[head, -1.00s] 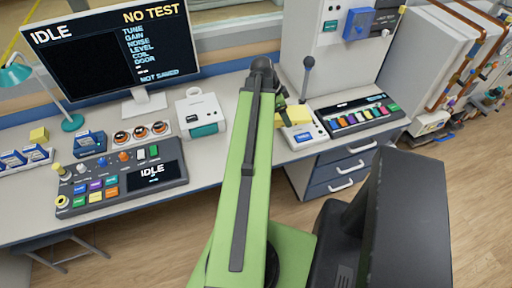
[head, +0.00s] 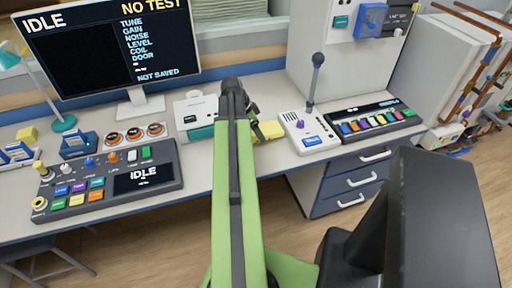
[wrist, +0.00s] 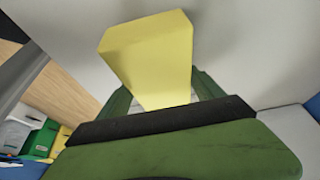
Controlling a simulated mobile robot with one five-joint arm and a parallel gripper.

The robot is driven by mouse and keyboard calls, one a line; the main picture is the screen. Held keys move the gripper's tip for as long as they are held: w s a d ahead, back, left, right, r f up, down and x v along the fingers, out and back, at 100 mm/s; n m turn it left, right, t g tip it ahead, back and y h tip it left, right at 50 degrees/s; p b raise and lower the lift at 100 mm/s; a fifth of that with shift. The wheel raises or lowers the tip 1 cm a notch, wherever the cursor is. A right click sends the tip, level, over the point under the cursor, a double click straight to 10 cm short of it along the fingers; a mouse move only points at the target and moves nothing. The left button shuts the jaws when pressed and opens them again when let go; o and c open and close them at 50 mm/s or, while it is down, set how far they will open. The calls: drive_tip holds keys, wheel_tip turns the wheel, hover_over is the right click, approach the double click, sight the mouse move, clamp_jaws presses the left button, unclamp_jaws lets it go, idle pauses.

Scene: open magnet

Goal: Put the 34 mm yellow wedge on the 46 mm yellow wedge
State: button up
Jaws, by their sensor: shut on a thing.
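A yellow wedge (wrist: 148,55) is held between the green fingers of my gripper (wrist: 160,98) in the wrist view. The same wedge shows in the head view (head: 268,130), beside my gripper (head: 254,122) and left of the joystick box. I take it for the 34 mm one, but its size cannot be read. Another yellow wedge (head: 27,135) stands at the far left of the desk, well apart from my gripper. It may be the 46 mm one. The arm hides part of the desk.
The button console (head: 110,180) and the blue box (head: 78,145) stand between the two wedges, near the monitor (head: 105,50). A white device (head: 193,110) sits just left of my arm. The joystick box (head: 308,135) stands to the right, with its tall lever (head: 315,80).

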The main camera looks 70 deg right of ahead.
wheel_tip(320, 180, down, 4)
drive_tip(key=b, duration=0.4)
drive_tip(key=shift+r, duration=0.3)
drive_tip(key=shift+f, duration=0.2)
drive_tip(key=o, duration=1.3)
drive_tip(key=shift+r+p, duration=0.55)
drive_tip(key=shift+p, duration=0.05)
drive_tip(key=p+v, duration=0.9)
drive_tip(key=v, duration=0.1)
drive_tip(key=shift+r+p, duration=0.3)
drive_tip(key=shift+p, duration=0.1)
drive_tip(key=shift+w+a+r+p, duration=0.2)
drive_tip(key=shift+a+r+p, duration=0.05)
drive_tip(key=shift+r+p, duration=0.15)
